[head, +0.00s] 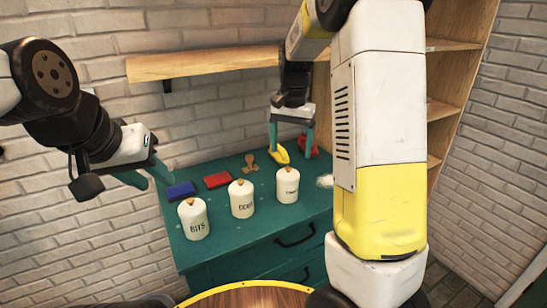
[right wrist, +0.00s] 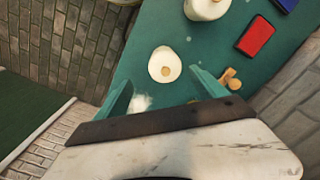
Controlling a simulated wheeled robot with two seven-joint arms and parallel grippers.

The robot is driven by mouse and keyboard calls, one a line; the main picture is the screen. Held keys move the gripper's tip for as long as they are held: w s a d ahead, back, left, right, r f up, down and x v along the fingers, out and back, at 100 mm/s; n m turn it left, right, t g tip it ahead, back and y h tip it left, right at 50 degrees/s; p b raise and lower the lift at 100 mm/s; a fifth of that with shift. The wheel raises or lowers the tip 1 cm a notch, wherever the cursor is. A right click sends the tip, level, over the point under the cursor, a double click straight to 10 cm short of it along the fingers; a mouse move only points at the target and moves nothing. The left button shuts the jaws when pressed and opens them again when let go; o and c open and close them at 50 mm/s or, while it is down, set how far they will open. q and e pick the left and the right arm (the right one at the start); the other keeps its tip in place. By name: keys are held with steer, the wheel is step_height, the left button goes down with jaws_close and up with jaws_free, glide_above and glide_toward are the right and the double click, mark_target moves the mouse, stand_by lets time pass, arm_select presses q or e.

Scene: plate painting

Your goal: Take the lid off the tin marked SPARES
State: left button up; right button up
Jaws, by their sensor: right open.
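Three white lidded tins with wooden knobs stand in a row on the green cabinet top (head: 225,235). The left tin (head: 194,219) reads BITS. The middle tin (head: 242,199) and the right tin (head: 287,185) carry labels too small to read surely. All lids appear on. My right gripper (head: 291,147) is open and empty, above the cabinet behind the right tin. In the right wrist view, a tin's round lid (right wrist: 164,66) lies just beyond the gap between the fingertips (right wrist: 163,85), untouched. My left gripper (head: 148,182) is open and empty at the cabinet's left.
A blue block (head: 181,190), a red block (head: 217,180) and a wooden piece (head: 249,163) lie behind the tins. A yellow item (head: 283,155) lies near my right fingers. A white fluffy item (head: 325,181) is right of the tins. A shelf (head: 205,63) hangs above.

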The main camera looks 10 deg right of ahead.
mark_target(289, 167)
steer(key=shift+w+f, duration=0.2)
steer(key=shift+w, duration=0.3)
steer(key=shift+w+f, duration=0.15)
steer(key=shift+f, duration=0.15)
steer(key=f, duration=0.7)
steer(key=shift+w+a, duration=0.1)
steer(key=shift+w, duration=0.1)
steer(key=shift+c, duration=0.2)
steer(key=c, duration=1.5)
steer(key=shift+o, duration=0.2)
steer(key=shift+s+f, duration=0.1)
